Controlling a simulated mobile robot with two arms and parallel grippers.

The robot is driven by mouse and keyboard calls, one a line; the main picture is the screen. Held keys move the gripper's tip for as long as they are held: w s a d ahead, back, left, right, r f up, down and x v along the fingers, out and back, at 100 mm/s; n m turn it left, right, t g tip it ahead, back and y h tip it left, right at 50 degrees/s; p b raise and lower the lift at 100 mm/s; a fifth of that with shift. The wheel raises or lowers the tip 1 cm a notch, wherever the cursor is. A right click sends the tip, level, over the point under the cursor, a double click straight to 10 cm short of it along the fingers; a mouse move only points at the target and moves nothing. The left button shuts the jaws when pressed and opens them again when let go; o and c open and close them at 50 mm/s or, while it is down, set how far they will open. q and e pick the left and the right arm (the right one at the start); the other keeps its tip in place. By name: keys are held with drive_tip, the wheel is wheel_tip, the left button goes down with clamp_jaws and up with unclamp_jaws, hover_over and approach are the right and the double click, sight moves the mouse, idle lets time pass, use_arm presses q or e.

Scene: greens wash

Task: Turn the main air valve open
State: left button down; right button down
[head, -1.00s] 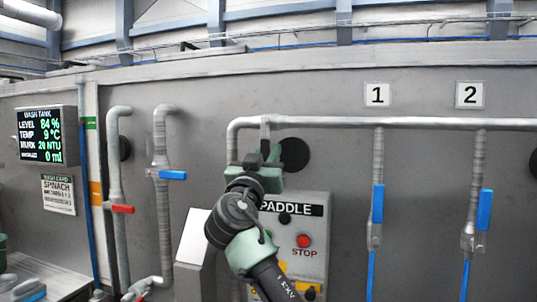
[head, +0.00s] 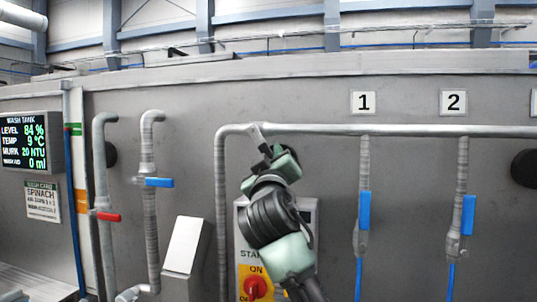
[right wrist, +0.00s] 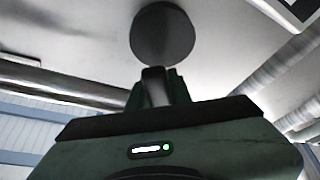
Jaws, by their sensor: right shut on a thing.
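My right gripper (head: 268,152) is at the left end of the grey overhead pipe (head: 310,130), in front of the grey wall. It is shut on a grey lever (head: 256,134) that slants from the pipe down to the right. The lever's lower end is hidden between the fingers. In the right wrist view the lever (right wrist: 154,85) stands between the fingers (right wrist: 158,98), with a dark round disc (right wrist: 162,34) behind it. I see no label naming the lever. My left gripper is not in view.
Two drop pipes with blue handles (head: 364,210) (head: 468,215) hang under signs 1 and 2. A blue handle (head: 159,182) and a red handle (head: 108,216) are at left. A control panel with a red knob (head: 256,287) is below my arm, partly hidden.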

drive_tip(key=shift+d, duration=0.2)
idle(0.3)
drive_tip(key=c, duration=1.3)
unclamp_jaws()
drive_tip(key=shift+w, duration=0.1)
drive_tip(key=shift+b+v, duration=1.85)
drive_tip(key=shift+v, duration=2.05)
drive_tip(key=shift+c, duration=0.2)
